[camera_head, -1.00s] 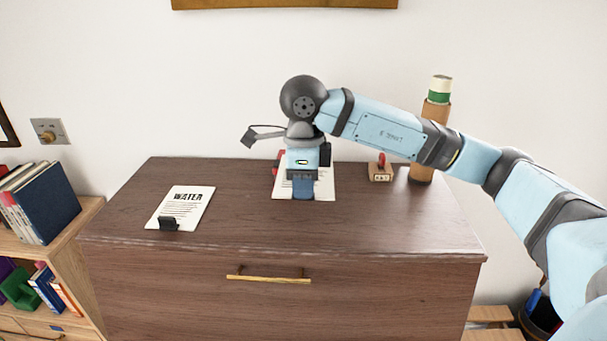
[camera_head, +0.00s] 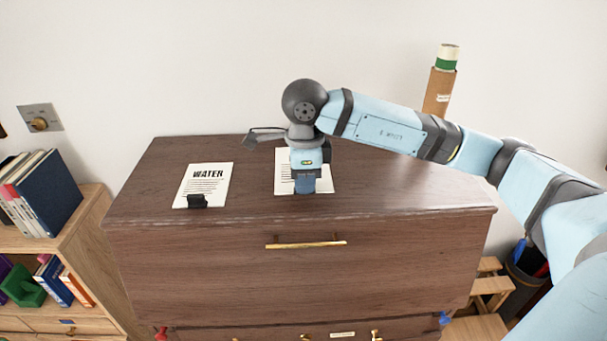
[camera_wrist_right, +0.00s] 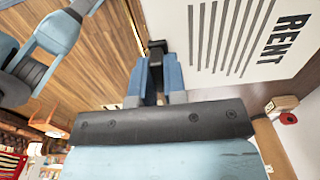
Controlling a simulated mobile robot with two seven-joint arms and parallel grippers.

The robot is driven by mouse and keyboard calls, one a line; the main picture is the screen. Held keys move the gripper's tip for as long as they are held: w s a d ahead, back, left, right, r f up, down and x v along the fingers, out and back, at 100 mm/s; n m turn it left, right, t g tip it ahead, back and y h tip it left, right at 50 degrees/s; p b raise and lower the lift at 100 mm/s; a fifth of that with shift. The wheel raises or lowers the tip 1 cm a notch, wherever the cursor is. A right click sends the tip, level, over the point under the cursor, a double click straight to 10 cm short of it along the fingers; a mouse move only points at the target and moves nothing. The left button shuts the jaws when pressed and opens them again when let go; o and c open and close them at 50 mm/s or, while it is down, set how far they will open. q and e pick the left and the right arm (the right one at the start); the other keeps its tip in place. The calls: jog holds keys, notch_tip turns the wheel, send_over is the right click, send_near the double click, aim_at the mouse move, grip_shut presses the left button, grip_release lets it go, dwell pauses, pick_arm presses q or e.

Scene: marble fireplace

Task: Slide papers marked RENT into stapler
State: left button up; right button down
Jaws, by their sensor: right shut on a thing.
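My right gripper (camera_head: 305,187) points down over a white sheet (camera_head: 323,183) on the dark wood cabinet top. In the right wrist view the large word RENT shows on this sheet (camera_wrist_right: 222,40), so these are the RENT papers. There my right gripper (camera_wrist_right: 160,70) is shut on a small black piece at the sheet's edge, seemingly a clip (camera_wrist_right: 157,47). Whether the sheet lies flat or is slightly raised I cannot tell. I cannot make out a stapler; the area behind my gripper and forearm is hidden. My left gripper is not in view.
A WATER sheet (camera_head: 205,184) with a black clip (camera_head: 197,201) lies to the left on the cabinet top (camera_head: 260,200). A cardboard tube (camera_head: 440,92) stands behind my right arm. A wooden block with a red knob (camera_wrist_right: 283,112) shows in the wrist view. A bookshelf stands left.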

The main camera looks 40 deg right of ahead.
aim_at(304, 205)
jog(key=shift+d+f+b, duration=0.1)
jog(key=shift+f+b, duration=0.4)
jog(key=shift+f, duration=0.55)
jog(key=shift+f+b, duration=1)
jog(key=shift+f, duration=1)
jog(key=shift+w+d+f+b, duration=0.1)
jog(key=shift+w+f+b, duration=0.1)
jog(key=shift+b, duration=0.1)
jog(key=shift+w+d, duration=0.15)
jog(key=shift+w, duration=0.1)
jog(key=shift+b, duration=0.4)
jog(key=shift+w, duration=0.1)
jog(key=shift+w+d+b, duration=0.35)
jog(key=shift+w+d, duration=0.1)
jog(key=shift+w, duration=0.15)
jog(key=shift+w+d, duration=0.25)
jog(key=shift+w, duration=0.2)
